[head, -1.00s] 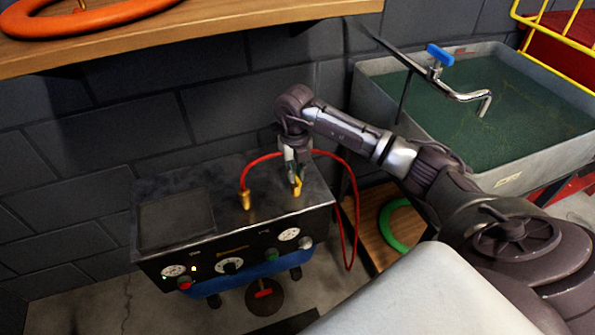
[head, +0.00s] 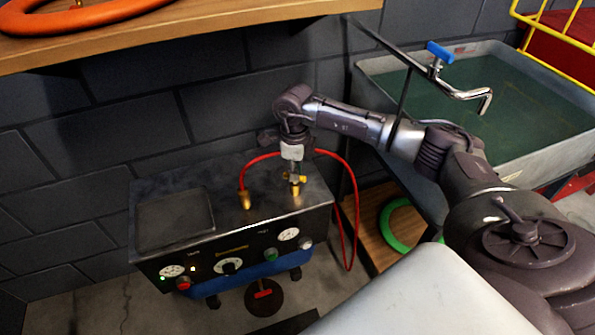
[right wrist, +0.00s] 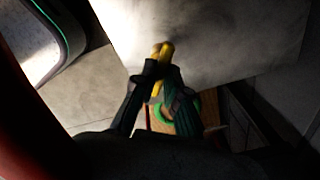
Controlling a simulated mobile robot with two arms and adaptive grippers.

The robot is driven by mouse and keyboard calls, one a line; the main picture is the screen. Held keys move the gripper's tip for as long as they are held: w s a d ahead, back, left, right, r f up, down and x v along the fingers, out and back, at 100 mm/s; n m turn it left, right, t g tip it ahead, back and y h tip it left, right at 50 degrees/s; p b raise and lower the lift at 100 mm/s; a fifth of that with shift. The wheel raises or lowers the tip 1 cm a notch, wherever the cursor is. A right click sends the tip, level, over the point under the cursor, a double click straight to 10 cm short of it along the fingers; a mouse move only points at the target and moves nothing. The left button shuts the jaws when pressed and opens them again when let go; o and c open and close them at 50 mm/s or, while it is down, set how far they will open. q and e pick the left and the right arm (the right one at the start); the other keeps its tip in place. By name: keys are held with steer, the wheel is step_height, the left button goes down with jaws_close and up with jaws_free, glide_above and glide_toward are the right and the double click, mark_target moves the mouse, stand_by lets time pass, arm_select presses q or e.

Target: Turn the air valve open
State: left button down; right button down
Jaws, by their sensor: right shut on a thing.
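The air valve has a small yellow handle (head: 301,178) on a brass fitting (head: 296,190). It stands on the top right of the dark compressor box (head: 262,217). My right gripper (head: 295,177) reaches straight down onto the valve and is shut on its handle. In the right wrist view the yellow handle (right wrist: 159,62) sits between the two dark fingers (right wrist: 157,80). The fingers hide part of the handle, so its exact angle is hard to tell. My left gripper is in neither view.
A red hose (head: 349,190) arches from a second brass fitting (head: 246,200) behind my gripper and down the box's right side. A wooden shelf (head: 200,40) overhangs at the back. A water-filled basin (head: 535,160) with a blue-handled tap (head: 440,52) stands right.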

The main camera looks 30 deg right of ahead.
steer(key=n, duration=0.4)
steer(key=shift+a, duration=0.1)
steer(key=shift+n+b, duration=0.35)
steer(key=shift+n, duration=0.65)
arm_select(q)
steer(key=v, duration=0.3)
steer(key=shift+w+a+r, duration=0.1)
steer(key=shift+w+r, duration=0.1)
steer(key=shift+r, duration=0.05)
arm_select(e)
steer(key=shift+f+n, duration=0.1)
steer(key=shift+n, duration=0.2)
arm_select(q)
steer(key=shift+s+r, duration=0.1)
arm_select(e)
steer(key=shift+a, duration=0.1)
steer(key=shift+s, duration=0.1)
steer(key=c, duration=1.2)
jaws_free()
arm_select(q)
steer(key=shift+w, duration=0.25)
